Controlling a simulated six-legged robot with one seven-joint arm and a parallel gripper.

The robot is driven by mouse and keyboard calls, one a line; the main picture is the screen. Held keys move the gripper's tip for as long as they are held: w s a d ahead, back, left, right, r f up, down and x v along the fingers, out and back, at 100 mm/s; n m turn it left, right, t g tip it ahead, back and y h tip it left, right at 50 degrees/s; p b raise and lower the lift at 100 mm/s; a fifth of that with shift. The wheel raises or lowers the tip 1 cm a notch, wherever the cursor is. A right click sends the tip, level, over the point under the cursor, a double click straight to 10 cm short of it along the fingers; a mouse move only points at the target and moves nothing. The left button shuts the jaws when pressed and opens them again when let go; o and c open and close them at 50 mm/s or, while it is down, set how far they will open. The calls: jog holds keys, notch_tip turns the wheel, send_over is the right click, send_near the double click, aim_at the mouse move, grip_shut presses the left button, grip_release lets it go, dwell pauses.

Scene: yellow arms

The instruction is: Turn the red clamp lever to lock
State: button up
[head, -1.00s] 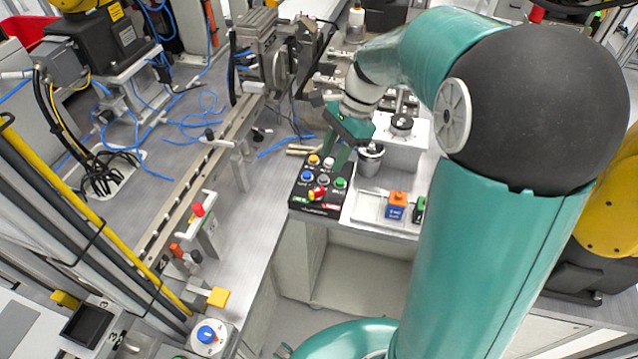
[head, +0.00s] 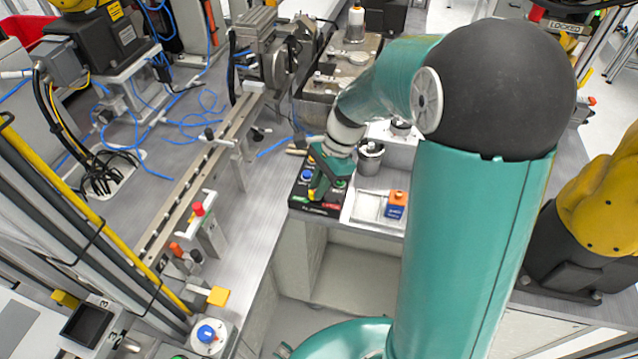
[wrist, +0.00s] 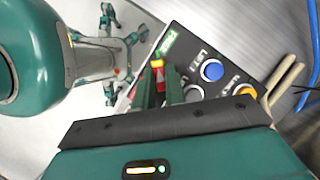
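The black control box (head: 298,200) stands at the bench edge, with several coloured buttons, a green label and a red label along its front. The red clamp lever, with yellow beside it, is on this box. In the wrist view a small part of the red lever (wrist: 157,63) shows at my fingertips, near the green label (wrist: 168,42). My gripper (head: 315,192) is down over the front of the box and hides most of the lever. In the wrist view its two green fingers (wrist: 160,76) are close together around or beside the lever; I cannot tell if they grip it.
A blue button (wrist: 212,71) and an orange button (wrist: 246,90) are close to my fingers. A metal cup (head: 370,159) and an orange-and-blue block (head: 397,204) stand right of the box. A red-knobbed clamp (head: 198,209) is farther left. Bare bench lies left of the box.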

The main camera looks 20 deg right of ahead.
grip_shut()
jog(key=shift+n, duration=0.3)
jog(key=n+g, duration=0.1)
jog(key=n, duration=0.1)
jog(key=shift+w+n+h, duration=0.1)
jog(key=shift+n+h, duration=0.2)
jog(key=n, duration=0.2)
jog(key=n+g+h, duration=0.1)
jog(key=n, duration=0.2)
jog(key=shift+a+g, duration=0.1)
jog(key=shift+g, duration=0.2)
jog(key=n+h, duration=0.1)
jog(key=n, duration=0.1)
jog(key=n+h, duration=0.1)
jog(key=n, duration=0.2)
jog(key=shift+w+a+g, duration=0.1)
jog(key=shift+g, duration=0.2)
jog(key=n+h, duration=0.2)
jog(key=n, duration=0.2)
jog(key=shift+n, duration=0.3)
